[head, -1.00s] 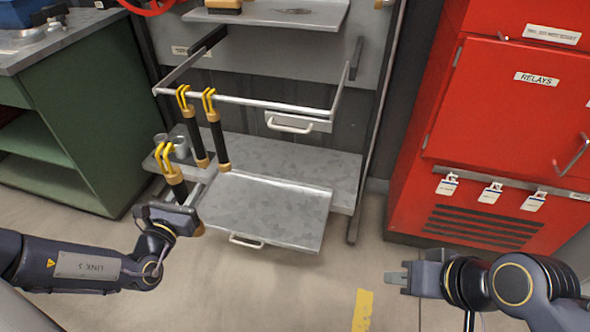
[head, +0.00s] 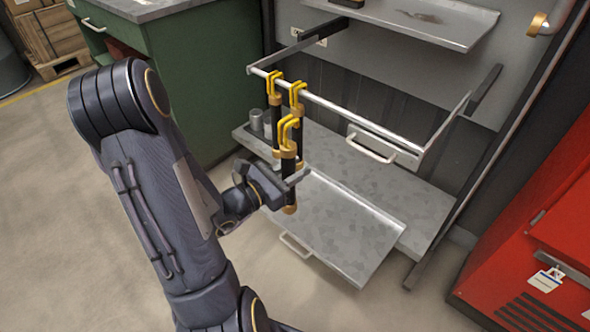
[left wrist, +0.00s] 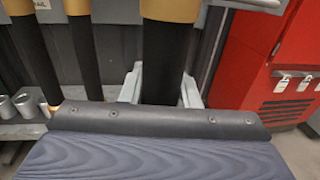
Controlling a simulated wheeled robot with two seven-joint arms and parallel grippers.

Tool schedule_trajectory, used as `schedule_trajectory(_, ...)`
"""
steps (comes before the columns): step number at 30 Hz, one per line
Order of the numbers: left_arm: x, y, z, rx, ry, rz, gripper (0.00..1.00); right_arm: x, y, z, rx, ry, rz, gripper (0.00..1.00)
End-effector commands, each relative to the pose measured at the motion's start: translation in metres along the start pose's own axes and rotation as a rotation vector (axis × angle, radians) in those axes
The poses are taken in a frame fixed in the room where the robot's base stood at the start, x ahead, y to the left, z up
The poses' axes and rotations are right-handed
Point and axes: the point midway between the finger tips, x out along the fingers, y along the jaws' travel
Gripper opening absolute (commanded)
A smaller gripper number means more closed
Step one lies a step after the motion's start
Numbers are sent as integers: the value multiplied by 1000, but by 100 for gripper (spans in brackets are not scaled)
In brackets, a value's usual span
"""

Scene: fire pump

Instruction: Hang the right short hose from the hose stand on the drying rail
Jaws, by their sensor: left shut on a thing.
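The drying rail (head: 350,112) is a pale bar across the frame in the head view. Two short black hoses with yellow hooks hang from its left part, one (head: 275,112) at the far left and one (head: 297,92) beside it. My left gripper (head: 289,178) is shut on a third short hose (head: 289,162), upright, with its yellow hook in front of and lower than the rail in the picture. In the left wrist view the held hose (left wrist: 165,60) stands between the fingers, and the two hung hoses (left wrist: 82,50) show at left. My right gripper is out of view.
A grey shelf (head: 350,170) and a lower tilted tray (head: 345,235) lie below the rail. Grey metal cylinders (head: 257,122) stand at the shelf's left end. A green bench (head: 200,80) is at left, a red cabinet (head: 550,240) at right. The rail's right part is bare.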

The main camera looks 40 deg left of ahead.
Motion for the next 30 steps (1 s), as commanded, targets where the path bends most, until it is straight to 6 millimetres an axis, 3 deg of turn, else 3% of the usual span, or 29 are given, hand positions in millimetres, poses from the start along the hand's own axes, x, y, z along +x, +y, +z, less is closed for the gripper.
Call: schedule_trajectory(30,81,12,1,1,-4,-2,0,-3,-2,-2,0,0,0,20)
